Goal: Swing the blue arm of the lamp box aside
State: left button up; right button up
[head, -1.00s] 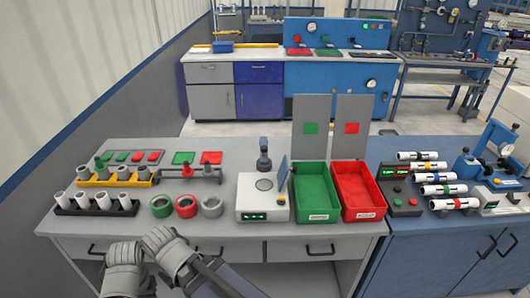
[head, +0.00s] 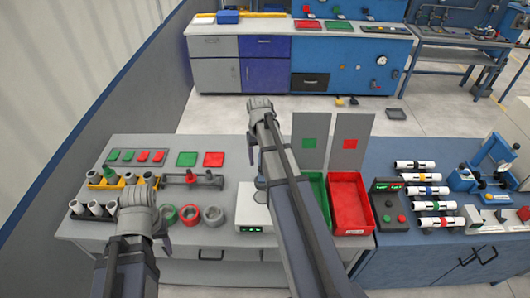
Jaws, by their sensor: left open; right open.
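The white lamp box (head: 250,218) with a green lit display stands on the grey bench, left of the green bin. My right gripper (head: 260,103) is open, reaching past the lamp box, and appears above the bench's back edge in the picture. My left gripper (head: 138,192) is open over the front left of the bench, beside the grey and white pipes. Its fingertips are hard to make out.
A green bin (head: 318,188) and a red bin (head: 350,204) stand right of the lamp box. Green, red and grey rings (head: 189,215) lie to its left. A rack of pipes (head: 92,209) stands at the far left. Striped pipes (head: 428,191) lie on the blue bench.

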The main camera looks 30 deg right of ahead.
jog(key=shift+w+d+r, duration=0.15)
jog(key=shift+d+r, duration=0.15)
jog(key=shift+d, duration=0.25)
jog(key=shift+f, duration=0.1)
jog(key=shift+f, duration=0.1)
notch_tip(320, 180, down, 8)
jog(key=b, duration=0.8)
jog(key=shift+a+r, duration=0.1)
jog(key=shift+r, duration=0.1)
jog(key=shift+r, duration=0.1)
grip_shut()
dwell(0.5)
